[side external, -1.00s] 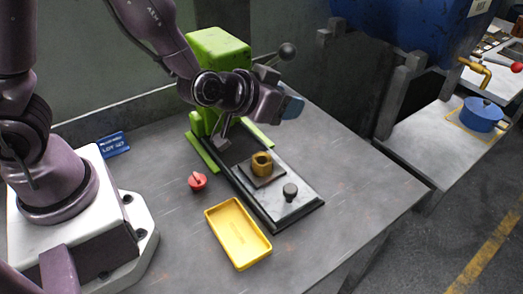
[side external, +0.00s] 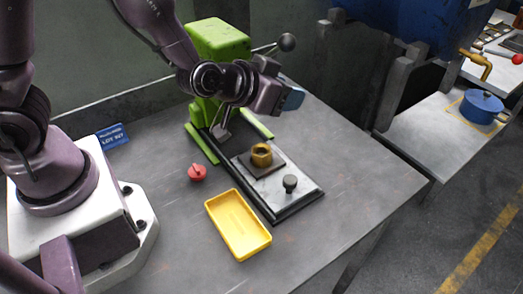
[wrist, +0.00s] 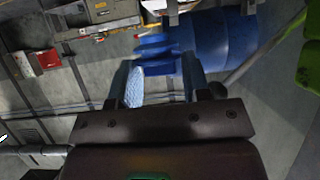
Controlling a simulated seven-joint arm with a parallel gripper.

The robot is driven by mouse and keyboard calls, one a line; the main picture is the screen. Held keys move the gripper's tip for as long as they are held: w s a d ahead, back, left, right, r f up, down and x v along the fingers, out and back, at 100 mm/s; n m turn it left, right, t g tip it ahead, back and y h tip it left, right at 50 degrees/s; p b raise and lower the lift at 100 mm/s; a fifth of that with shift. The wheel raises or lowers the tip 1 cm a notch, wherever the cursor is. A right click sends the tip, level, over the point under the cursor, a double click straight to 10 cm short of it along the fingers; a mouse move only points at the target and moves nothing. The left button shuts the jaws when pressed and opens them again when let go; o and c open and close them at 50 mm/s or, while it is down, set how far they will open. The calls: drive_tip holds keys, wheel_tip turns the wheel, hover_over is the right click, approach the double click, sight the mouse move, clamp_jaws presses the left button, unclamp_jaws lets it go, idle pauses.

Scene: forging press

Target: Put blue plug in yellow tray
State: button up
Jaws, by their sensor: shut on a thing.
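My gripper (side external: 291,99) is raised above the back right of the press base, pointing right, away from the tray. In the wrist view its two bluish fingers (wrist: 162,80) are shut on a blue plug (wrist: 155,52), which shows between and beyond the fingertips. In the side external view the plug cannot be told apart from the blue-grey fingertips. The yellow tray (side external: 263,240) lies empty on the table at front centre, well below and to the left of my gripper.
A green press (side external: 218,45) stands at the back, with a lever. Its dark base carries a brass nut (side external: 261,155) and a dark knob (side external: 290,183). A red plug (side external: 197,173) stands left of the base. A blue pot (side external: 482,108) sits on another table at right.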

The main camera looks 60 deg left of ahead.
drive_tip(key=shift+s+d+f+n+y, duration=0.15)
drive_tip(key=shift+s+d+n+y, duration=0.1)
drive_tip(key=shift+n+y, duration=0.3)
drive_tip(key=shift+s+d+f+n+y, duration=0.1)
drive_tip(key=shift+d+n+y, duration=0.1)
drive_tip(key=shift+n+y, duration=0.3)
drive_tip(key=s+a+n+g+y, duration=0.3)
drive_tip(key=s+n+g+y, duration=0.1)
drive_tip(key=s+n+g, duration=0.1)
drive_tip(key=s+a+f+n+g+y, duration=0.1)
drive_tip(key=s+a+n+g+y, duration=0.3)
drive_tip(key=s+n, duration=0.4)
drive_tip(key=shift+s+f+g+y, duration=0.25)
drive_tip(key=shift+s+g+y, duration=0.15)
drive_tip(key=shift+s+y, duration=0.3)
drive_tip(key=shift+w, duration=0.1)
